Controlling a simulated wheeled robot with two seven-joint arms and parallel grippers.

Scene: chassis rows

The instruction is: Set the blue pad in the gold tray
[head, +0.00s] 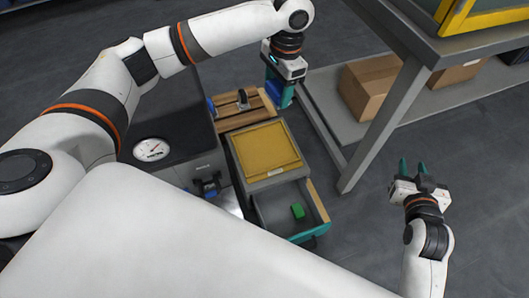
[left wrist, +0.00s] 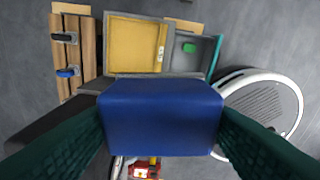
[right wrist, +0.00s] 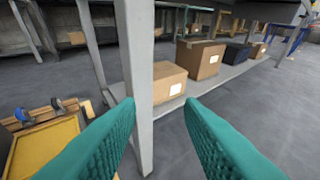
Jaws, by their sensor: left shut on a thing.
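The blue pad (left wrist: 160,117) is a dark blue block between the two green fingers of my left gripper (head: 278,90). My left gripper is shut on it and holds it up, near the far end of the wooden piece. In the head view the pad is mostly hidden by the gripper. The gold tray (head: 265,149) is a flat, yellow-gold square on top of a grey cabinet, to the lower left of the left gripper. It also shows in the left wrist view (left wrist: 134,45) and looks empty. My right gripper (head: 413,166) is open and empty, right of the cabinet.
An open drawer (head: 270,213) below the tray holds a green block (head: 298,211). A wooden piece (head: 229,112) with clips lies behind the tray. A dark box with a gauge (head: 151,149) stands left. A shelf (head: 350,125) with cardboard boxes (head: 371,90) stands right.

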